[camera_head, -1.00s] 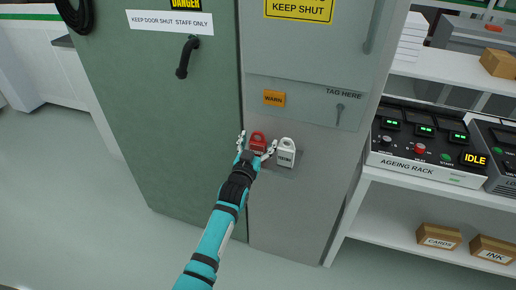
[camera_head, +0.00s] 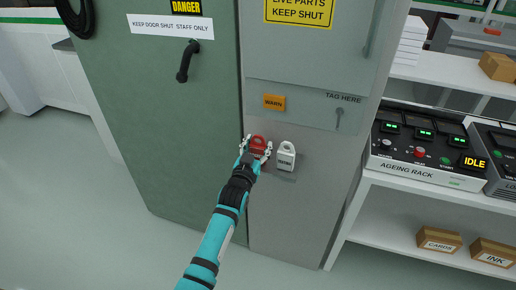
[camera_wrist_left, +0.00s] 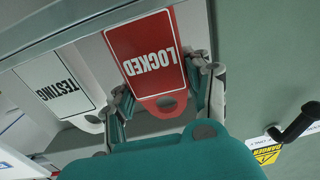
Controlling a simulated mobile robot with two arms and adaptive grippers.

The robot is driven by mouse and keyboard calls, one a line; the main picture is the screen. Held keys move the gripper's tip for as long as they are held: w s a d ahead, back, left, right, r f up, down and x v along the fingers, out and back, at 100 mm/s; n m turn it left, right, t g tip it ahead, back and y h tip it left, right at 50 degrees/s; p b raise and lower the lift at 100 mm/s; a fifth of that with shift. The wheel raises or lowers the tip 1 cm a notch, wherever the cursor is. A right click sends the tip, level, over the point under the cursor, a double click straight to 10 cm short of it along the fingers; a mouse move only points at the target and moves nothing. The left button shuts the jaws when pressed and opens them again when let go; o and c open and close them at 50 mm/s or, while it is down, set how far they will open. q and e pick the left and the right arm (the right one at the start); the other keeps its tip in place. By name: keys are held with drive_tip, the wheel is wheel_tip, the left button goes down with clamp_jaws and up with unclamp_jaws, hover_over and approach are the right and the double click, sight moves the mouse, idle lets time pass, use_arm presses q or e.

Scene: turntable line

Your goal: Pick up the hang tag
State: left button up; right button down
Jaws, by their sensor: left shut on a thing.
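The red hang tag (camera_head: 258,141) stands at the front of the grey cabinet (camera_head: 290,215). In the left wrist view the same red tag (camera_wrist_left: 150,50) reads LOCKED upside down and has a holed end towards me. My left gripper (camera_head: 257,148) is shut on it, with one finger at each side edge. The fingers (camera_wrist_left: 165,95) also show in the left wrist view. A white hang tag (camera_head: 286,157) marked TESTING stands just to the right, apart from the gripper; it also shows in the left wrist view (camera_wrist_left: 58,85). My right gripper is out of view.
A small ledge (camera_head: 284,175) is under the tags. Above are an orange WARN plate (camera_head: 273,102) and a grey panel with a hook (camera_head: 339,116) under TAG HERE. A green door (camera_head: 180,130) is at left. A rack shelf (camera_head: 440,185) with instruments stands at right.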

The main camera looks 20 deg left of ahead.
sight(258, 137)
use_arm(q)
drive_tip(key=shift+r+p, duration=0.65)
drive_tip(key=shift+r, duration=0.15)
wheel_tip(258, 137, up, 2)
drive_tip(key=shift+r+p, duration=0.15)
drive_tip(key=shift+p, duration=0.95)
drive_tip(key=shift+s+d+p, duration=0.15)
drive_tip(key=shift+s+p, duration=0.4)
drive_tip(key=shift+p, duration=0.05)
drive_tip(key=s+d+p, duration=0.1)
drive_tip(key=s+p, duration=0.3)
drive_tip(key=s, duration=0.3)
drive_tip(key=s+d+r+p, duration=0.1)
drive_tip(key=s+d+p, duration=0.1)
drive_tip(key=s+p, duration=0.2)
drive_tip(key=shift+s+d, duration=0.25)
drive_tip(key=shift+s, duration=1.5)
drive_tip(key=shift+r, duration=0.1)
